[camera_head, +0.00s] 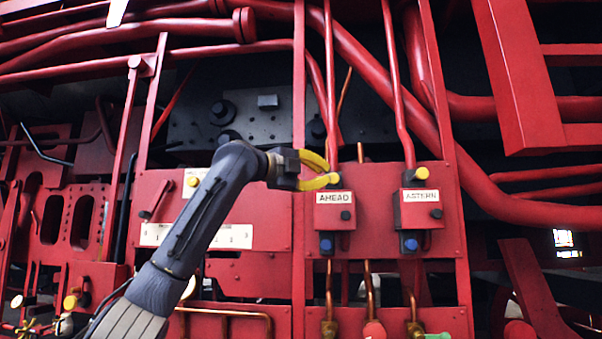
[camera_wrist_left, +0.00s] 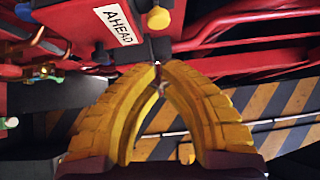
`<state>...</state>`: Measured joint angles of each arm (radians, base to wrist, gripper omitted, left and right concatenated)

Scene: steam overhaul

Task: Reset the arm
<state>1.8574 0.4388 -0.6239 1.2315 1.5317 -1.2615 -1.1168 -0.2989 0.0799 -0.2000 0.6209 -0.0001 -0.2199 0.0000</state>
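My left gripper (camera_head: 332,174) reaches in from the left, its yellow fingers just above the red AHEAD box (camera_head: 335,213). In the left wrist view the two fingers (camera_wrist_left: 158,66) arch together and their tips meet, with nothing seen between them. The white AHEAD label (camera_wrist_left: 118,25) and a yellow knob (camera_wrist_left: 158,18) show just beyond the tips. In the head view the fingertips overlap that knob's area, so I cannot tell whether they touch it. My right gripper is in neither view.
A red ASTERN box (camera_head: 421,212) with a yellow knob (camera_head: 422,173) sits to the right. Red pipes cross above and behind. Copper pipes (camera_head: 367,290) run below the boxes. A lever panel (camera_head: 160,207) is at the left. Striped boards (camera_wrist_left: 270,105) lie beyond the fingers.

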